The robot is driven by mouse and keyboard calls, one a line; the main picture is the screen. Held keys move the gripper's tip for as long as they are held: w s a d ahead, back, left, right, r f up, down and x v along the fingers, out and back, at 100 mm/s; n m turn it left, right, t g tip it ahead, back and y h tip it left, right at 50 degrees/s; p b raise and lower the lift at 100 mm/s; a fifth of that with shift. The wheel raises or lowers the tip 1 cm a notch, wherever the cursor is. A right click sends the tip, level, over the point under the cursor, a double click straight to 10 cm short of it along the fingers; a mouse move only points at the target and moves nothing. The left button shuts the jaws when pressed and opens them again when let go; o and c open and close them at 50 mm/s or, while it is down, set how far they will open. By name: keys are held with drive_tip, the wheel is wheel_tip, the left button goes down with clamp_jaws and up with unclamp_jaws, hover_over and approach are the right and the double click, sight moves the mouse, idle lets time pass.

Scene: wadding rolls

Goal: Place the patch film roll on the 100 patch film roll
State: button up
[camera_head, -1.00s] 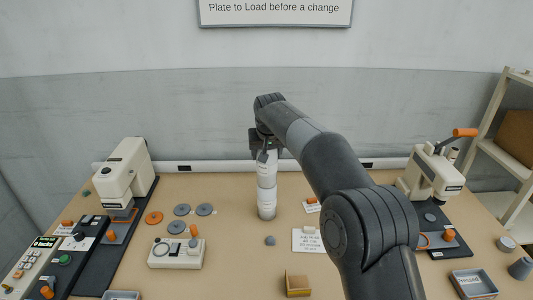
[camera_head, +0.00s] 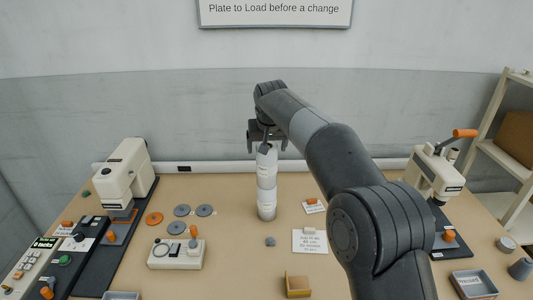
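A column of white rolls (camera_head: 267,182) stands upright on the tan table, stacked end on end. I cannot tell from the picture which of them is the patch film roll and which is the 100 patch film roll. My gripper (camera_head: 267,147) is at the top of the column, pointing down. Its two fingers are spread wide, one on each side of the top roll, with gaps visible. The roll's uppermost end is partly hidden by the gripper.
A cream press (camera_head: 125,170) stands at left, another machine (camera_head: 433,172) at right. Grey discs (camera_head: 182,210), a control box (camera_head: 176,253), a card (camera_head: 310,241) and a tan block (camera_head: 298,285) lie around the column. Some table between them is bare.

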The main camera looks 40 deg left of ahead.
drive_tip(key=v, duration=0.7)
drive_tip(key=shift+d+r, duration=0.2)
drive_tip(key=shift+r, duration=0.15)
drive_tip(key=w+d+r+m+t+h, duration=0.1)
drive_tip(key=w+d+r, duration=0.2)
drive_tip(key=d, duration=1)
drive_tip(key=w+d+r+m+t, duration=0.15)
drive_tip(key=d+r, duration=0.25)
drive_tip(key=d, duration=0.9)
drive_tip(key=s+d+m+h, duration=0.1)
drive_tip(key=s+d+m, duration=0.2)
drive_tip(key=d, duration=1.5)
drive_tip(key=s+d+f+m, duration=0.2)
drive_tip(key=s+d+f, duration=0.4)
drive_tip(key=s+d, duration=0.3)
drive_tip(key=s+d+f+m+h, duration=0.1)
drive_tip(key=s+d+f+m, duration=0.1)
drive_tip(key=s+d+f, duration=0.4)
drive_tip(key=s+d, duration=0.3)
drive_tip(key=d, duration=0.3)
drive_tip(key=shift+s+f+h, duration=0.25)
drive_tip(key=shift+f+h, duration=0.05)
drive_tip(key=shift+f, duration=0.1)
